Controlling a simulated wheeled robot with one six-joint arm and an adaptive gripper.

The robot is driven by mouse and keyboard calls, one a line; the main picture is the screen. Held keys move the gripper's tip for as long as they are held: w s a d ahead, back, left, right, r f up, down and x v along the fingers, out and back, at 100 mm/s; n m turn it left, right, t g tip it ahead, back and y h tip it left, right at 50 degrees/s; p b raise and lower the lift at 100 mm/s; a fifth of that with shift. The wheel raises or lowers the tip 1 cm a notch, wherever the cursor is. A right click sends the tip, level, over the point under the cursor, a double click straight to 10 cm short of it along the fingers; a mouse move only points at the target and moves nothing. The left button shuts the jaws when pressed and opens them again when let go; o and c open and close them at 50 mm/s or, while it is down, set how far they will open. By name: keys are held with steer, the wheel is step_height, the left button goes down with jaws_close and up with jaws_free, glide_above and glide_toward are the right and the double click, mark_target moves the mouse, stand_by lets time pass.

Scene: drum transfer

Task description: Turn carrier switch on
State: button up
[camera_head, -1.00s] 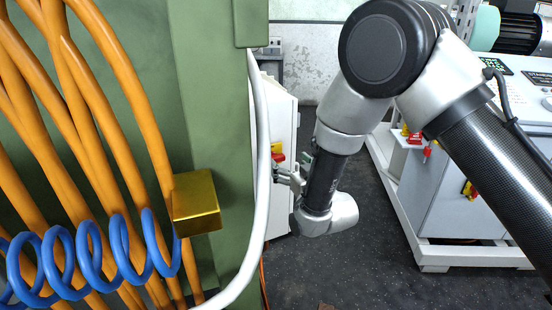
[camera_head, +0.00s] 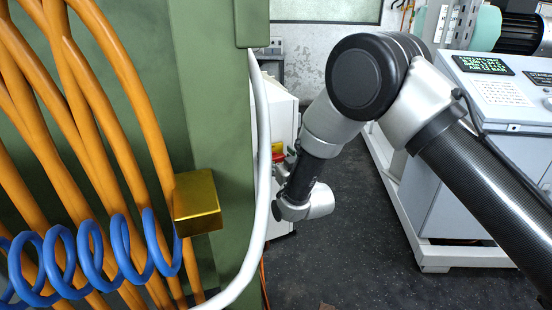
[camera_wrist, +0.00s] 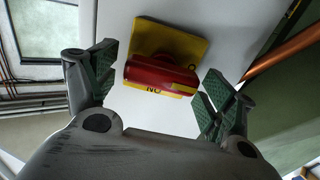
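The carrier switch has a red handle (camera_wrist: 162,75) on a yellow plate (camera_wrist: 178,42), mounted on a white cabinet (camera_wrist: 110,20). In the wrist view the handle lies nearly crosswise, slightly tilted, with "ON" printed upside down below it. My gripper (camera_wrist: 161,71) is open, with one finger near each end of the handle. I cannot tell whether either finger touches it. In the head view the yellow plate (camera_head: 278,148) shows small beside the white pipe. There my gripper's fingers are mostly hidden by the pipe and my own wrist.
A white pipe (camera_head: 263,130) and green machine column (camera_head: 215,100) stand close left of my wrist. Orange hoses (camera_head: 120,75) and a blue coiled hose (camera_head: 90,250) fill the left. A white console (camera_head: 435,195) stands at right. Dark floor (camera_head: 370,235) is free between.

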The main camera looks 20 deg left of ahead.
steer(key=c, duration=0.8)
steer(key=shift+c, duration=0.2)
steer(key=shift+m, duration=0.5)
steer(key=m, duration=0.3)
steer(key=shift+w+d+m, duration=0.1)
steer(key=shift+w+m, duration=0.05)
steer(key=shift+m, duration=0.25)
steer(key=m, duration=0.4)
steer(key=shift+w+d+f+m, duration=0.1)
steer(key=shift+m, duration=0.2)
steer(key=m, duration=0.4)
steer(key=shift+d+f, duration=0.1)
steer(key=shift+f, duration=0.05)
steer(key=m, duration=0.4)
steer(key=shift+w+f, duration=0.1)
steer(key=shift+f, duration=0.05)
steer(key=shift+m, duration=0.5)
